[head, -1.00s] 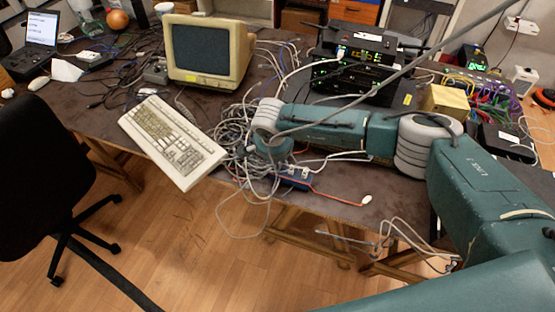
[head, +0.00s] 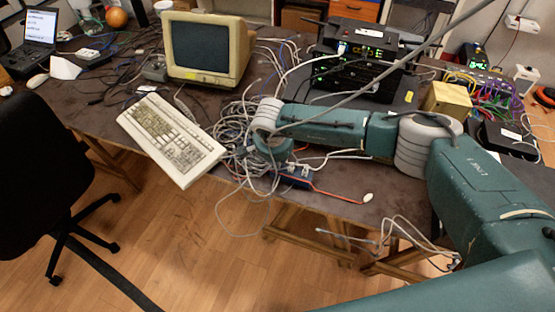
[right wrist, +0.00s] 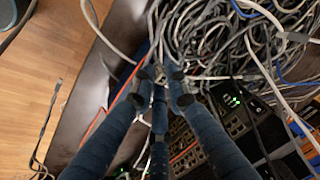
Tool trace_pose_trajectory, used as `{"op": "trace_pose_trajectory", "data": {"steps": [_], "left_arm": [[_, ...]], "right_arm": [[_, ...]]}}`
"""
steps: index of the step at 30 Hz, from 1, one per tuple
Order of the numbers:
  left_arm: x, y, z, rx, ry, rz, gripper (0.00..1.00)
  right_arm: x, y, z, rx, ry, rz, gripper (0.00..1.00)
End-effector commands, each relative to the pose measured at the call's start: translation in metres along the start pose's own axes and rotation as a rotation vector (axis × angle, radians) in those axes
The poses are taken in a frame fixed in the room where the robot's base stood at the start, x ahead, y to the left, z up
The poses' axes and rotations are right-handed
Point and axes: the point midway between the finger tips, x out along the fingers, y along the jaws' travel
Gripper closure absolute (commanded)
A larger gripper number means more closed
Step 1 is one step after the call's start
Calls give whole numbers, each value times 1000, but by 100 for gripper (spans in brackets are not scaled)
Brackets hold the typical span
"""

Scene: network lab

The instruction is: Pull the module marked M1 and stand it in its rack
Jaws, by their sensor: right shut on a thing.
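My right arm reaches in from the right over the table, and its wrist end points down above a tangle of grey cables. In the right wrist view my right gripper (right wrist: 159,84) has its dark blue fingers drawn together over the cables. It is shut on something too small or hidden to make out. I cannot read an M1 mark or pick out the module. No rack can be told for certain. My left gripper is not in view.
A beige keyboard (head: 172,138) and an old monitor (head: 208,48) are left of my arm. A stack of black network gear (head: 358,75) stands behind it. A yellow box (head: 446,99) is at the right. Loose cables (head: 240,135) cover the table near my wrist.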

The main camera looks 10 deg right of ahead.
Motion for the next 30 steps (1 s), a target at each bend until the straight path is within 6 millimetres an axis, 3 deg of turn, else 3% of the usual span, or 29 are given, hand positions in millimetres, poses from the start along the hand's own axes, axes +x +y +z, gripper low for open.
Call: {"op": "trace_pose_trajectory", "data": {"steps": [19, 20, 23, 30], "left_arm": [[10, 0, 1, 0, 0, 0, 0], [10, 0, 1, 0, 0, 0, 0], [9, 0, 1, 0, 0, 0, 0], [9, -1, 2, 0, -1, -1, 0]], "right_arm": [[10, 2, 3, 0, 0, 0, 100], [10, 2, 3, 0, 0, -1, 84], [9, 2, 3, 0, 0, 0, 64], [9, 2, 3, 0, 0, 0, 64]]}}
